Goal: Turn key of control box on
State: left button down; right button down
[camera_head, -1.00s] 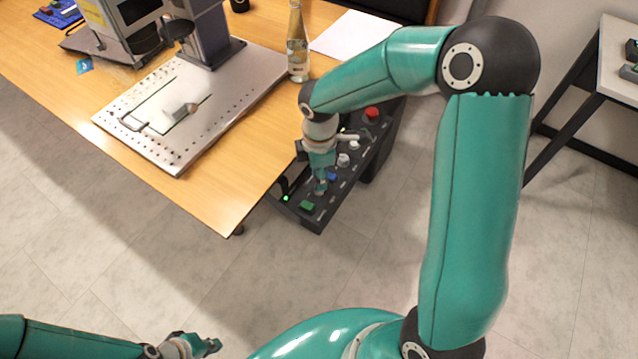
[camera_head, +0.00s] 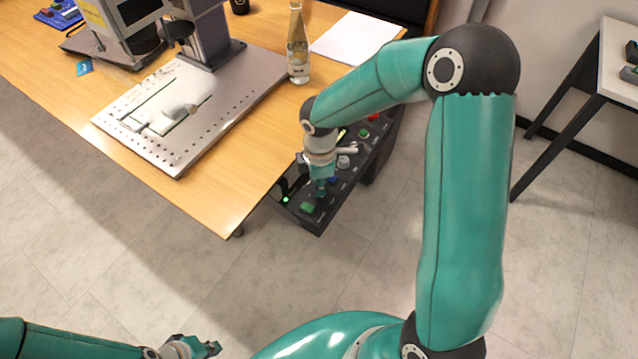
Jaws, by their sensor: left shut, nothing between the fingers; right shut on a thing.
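The control box (camera_head: 318,226) is a dark panel with buttons and knobs at the table's right edge. My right gripper (camera_head: 320,192) points down at its near part, between a green button (camera_head: 308,207) and a blue button (camera_head: 333,181). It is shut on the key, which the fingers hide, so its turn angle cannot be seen. A small green light (camera_head: 285,199) glows at the box's left edge. My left gripper (camera_head: 207,348) is shut and empty at the bottom left, far from the box.
The wooden table (camera_head: 215,205) holds a laser marker with a metal base plate (camera_head: 165,158), a glass bottle (camera_head: 298,50) and white paper (camera_head: 355,38). A red button (camera_head: 374,117) is at the box's far end. A side table (camera_head: 617,60) stands right. The floor in front is clear.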

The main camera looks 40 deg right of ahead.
dwell(0.3)
jog(key=m+b, duration=0.3)
jog(key=m, duration=0.1)
jog(key=shift+w+f+m, duration=0.1)
jog(key=shift+m, duration=0.2)
jog(key=m+b, duration=0.3)
jog(key=m, duration=0.3)
jog(key=m+b, duration=0.1)
jog(key=m, duration=0.3)
jog(key=shift+r+m+b, duration=0.2)
jog(key=shift+m+b, duration=0.5)
jog(key=shift+m, duration=0.9)
jog(key=shift+d, duration=0.1)
jog(key=c, duration=1.3)
grip_release()
notch_tip(320, 180, up, 12)
